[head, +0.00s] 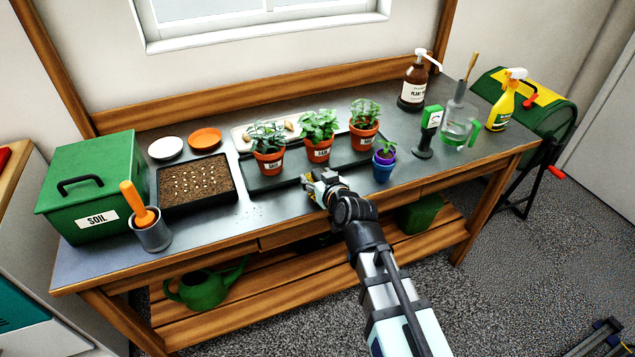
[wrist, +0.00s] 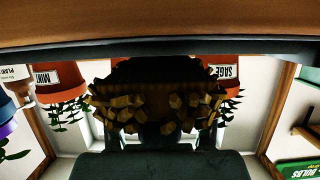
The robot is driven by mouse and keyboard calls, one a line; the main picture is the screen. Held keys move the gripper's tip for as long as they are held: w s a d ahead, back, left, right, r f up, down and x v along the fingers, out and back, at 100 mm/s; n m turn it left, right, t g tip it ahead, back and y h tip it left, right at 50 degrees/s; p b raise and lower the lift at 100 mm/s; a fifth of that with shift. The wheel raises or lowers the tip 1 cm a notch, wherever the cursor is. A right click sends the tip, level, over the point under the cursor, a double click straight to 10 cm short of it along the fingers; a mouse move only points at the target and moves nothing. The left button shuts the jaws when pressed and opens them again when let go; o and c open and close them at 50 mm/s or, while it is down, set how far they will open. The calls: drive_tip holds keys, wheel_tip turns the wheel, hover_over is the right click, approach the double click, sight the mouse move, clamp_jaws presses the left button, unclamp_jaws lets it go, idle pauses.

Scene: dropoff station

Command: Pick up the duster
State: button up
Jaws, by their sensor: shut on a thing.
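The duster (wrist: 160,95) looks like a dark brown and tan ragged bundle and fills the middle of the wrist view. My gripper (wrist: 168,135) is shut on it; the bundle hides most of the fingers and the exact grip. In the head view my gripper (head: 322,188) is at the front edge of the bench, in front of the potted herbs.
Herb pots (head: 318,149) stand on a dark tray behind my gripper. A small blue pot (head: 383,166) and green meter (head: 430,125) are close right. A seed tray (head: 195,185) and green soil box (head: 95,185) are left. The front strip between is mostly clear.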

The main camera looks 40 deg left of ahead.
sight(317, 170)
wheel_tip(317, 170, up, 18)
idle(0.4)
drive_tip(key=shift+r, duration=0.1)
drive_tip(key=o, duration=0.4)
drive_tip(key=shift+c, duration=0.7)
